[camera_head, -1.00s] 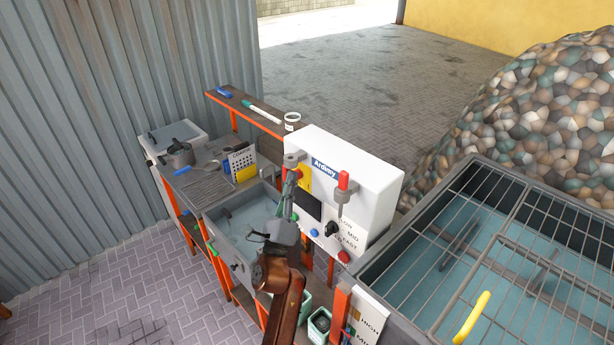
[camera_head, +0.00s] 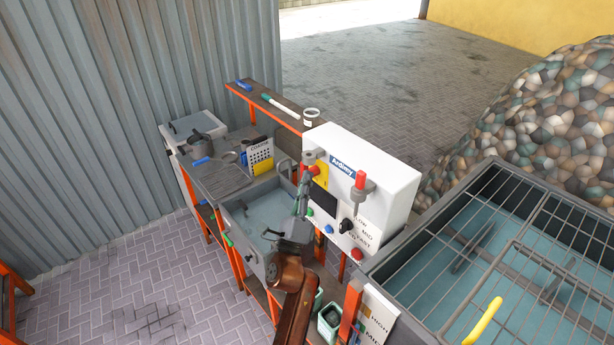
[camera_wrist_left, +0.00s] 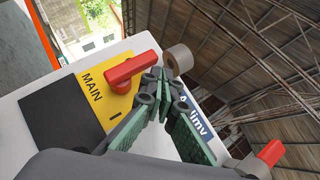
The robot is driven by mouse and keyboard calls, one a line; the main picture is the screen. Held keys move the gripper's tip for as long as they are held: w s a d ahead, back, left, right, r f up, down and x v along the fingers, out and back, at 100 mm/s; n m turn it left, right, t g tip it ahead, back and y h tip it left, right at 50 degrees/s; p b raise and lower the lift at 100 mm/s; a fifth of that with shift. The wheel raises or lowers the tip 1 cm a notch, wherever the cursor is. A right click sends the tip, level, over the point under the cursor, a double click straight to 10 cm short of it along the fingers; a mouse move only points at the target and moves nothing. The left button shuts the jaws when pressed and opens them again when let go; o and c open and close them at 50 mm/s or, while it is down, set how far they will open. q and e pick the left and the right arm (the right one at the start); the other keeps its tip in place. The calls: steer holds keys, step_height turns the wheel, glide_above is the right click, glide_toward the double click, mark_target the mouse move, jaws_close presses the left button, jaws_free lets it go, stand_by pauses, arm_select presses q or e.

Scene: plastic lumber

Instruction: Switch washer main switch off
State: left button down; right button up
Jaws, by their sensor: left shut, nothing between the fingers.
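The washer's white control box (camera_head: 385,172) stands in the middle of the head view. Its main switch (camera_head: 315,171) is a red rotary handle on a yellow plate. In the left wrist view the red handle (camera_wrist_left: 128,70) lies slantwise on the yellow plate marked MAIN (camera_wrist_left: 92,88). My left gripper (camera_head: 307,184) is at the switch, its fingers together with nothing between them. In the left wrist view the fingertips (camera_wrist_left: 158,88) are right beside the handle's end; I cannot tell whether they touch it. My right gripper is not in view.
A second red-handled lever (camera_head: 360,182) projects from the box, with a grey cylinder near the main switch (camera_wrist_left: 178,60). Below are a dark screen, buttons and a black knob (camera_head: 346,225). A sink (camera_head: 258,215) lies left, a grated water tank (camera_head: 480,250) right.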

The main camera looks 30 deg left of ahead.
arm_select(q)
steer(key=v, duration=0.6)
steer(key=shift+s+d+f, duration=0.25)
steer(key=shift+s, duration=0.05)
steer(key=x, duration=0.5)
steer(key=shift+a+r, duration=0.3)
steer(key=shift+a, duration=0.1)
